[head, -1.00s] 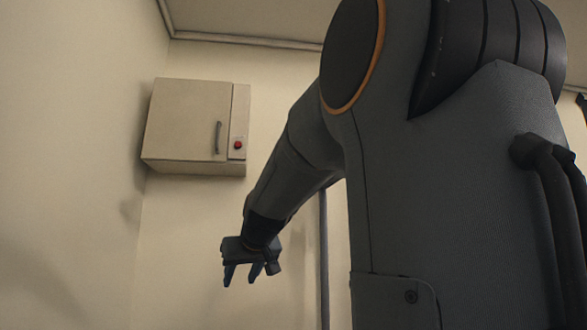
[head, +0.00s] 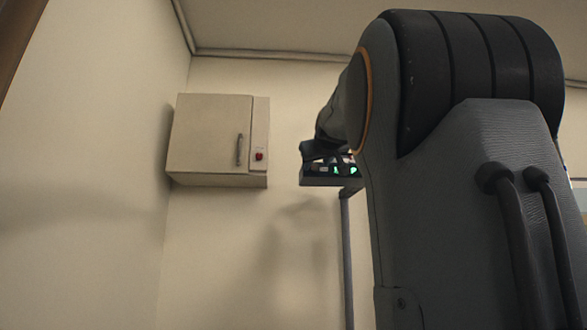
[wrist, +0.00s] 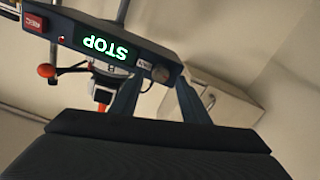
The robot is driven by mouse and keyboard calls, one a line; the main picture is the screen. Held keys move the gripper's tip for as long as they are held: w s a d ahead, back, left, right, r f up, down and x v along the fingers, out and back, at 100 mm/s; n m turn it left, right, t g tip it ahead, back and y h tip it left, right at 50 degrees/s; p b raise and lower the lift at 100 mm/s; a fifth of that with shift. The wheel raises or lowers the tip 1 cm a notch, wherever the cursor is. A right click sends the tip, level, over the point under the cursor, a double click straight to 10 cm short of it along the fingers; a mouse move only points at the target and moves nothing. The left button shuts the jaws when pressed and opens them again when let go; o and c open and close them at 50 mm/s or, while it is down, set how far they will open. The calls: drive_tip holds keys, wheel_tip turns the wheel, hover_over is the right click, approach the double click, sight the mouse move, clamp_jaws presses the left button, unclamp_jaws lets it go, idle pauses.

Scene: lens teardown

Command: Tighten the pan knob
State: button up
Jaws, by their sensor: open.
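A dark control bar (wrist: 60,28) crosses the wrist view, with an upside-down green STOP display (wrist: 106,47). A small dark round knob (wrist: 160,74) sits near its right end beside a small label I cannot read. It may be the pan knob. My gripper (wrist: 159,80) is open, with one blue-grey finger on each side of that knob. The fingers look apart from it, but contact is hard to judge. In the head view the bar (head: 325,181) with green lights shows beside my arm, which hides its right part.
A beige wall cabinet (head: 210,140) with a red button (head: 259,156) hangs left of the bar. A grey pole (head: 347,260) stands below the bar.

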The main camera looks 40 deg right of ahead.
drive_tip(key=shift+x, duration=0.9)
drive_tip(key=shift+c, duration=0.3)
drive_tip(key=c, duration=1)
